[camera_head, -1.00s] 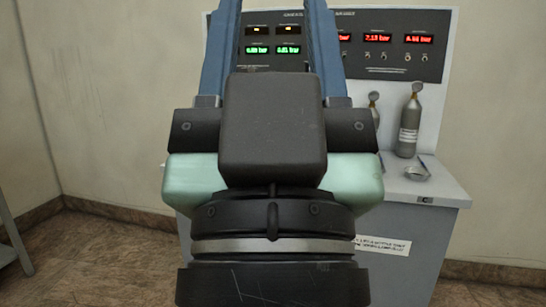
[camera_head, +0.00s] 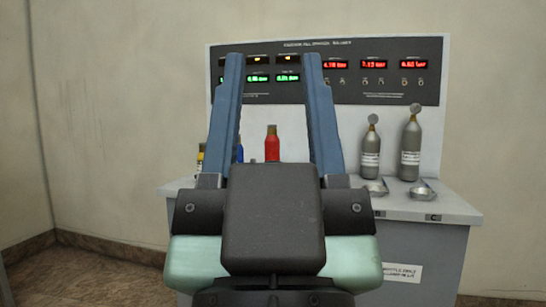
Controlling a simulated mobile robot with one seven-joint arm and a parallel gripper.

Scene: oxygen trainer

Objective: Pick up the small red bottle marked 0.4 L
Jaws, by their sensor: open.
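A small red bottle (camera_head: 272,146) with a brownish top stands on the grey bench in the head camera view. It shows between the two blue fingers of my gripper (camera_head: 276,62), and its lower part is hidden behind my gripper's body. No marking on it can be read. My gripper is open and empty, fingers pointing up and away. The bottle appears to stand beyond the gripper; the depth between them is hard to tell.
The bench (camera_head: 447,206) has an upright panel with lit displays (camera_head: 373,66) behind it. Two grey bottles, one smaller (camera_head: 371,150) and one taller (camera_head: 410,150), stand at right near metal holders. A blue item (camera_head: 240,152) and a dark bottle with yellow (camera_head: 200,160) are partly hidden at left.

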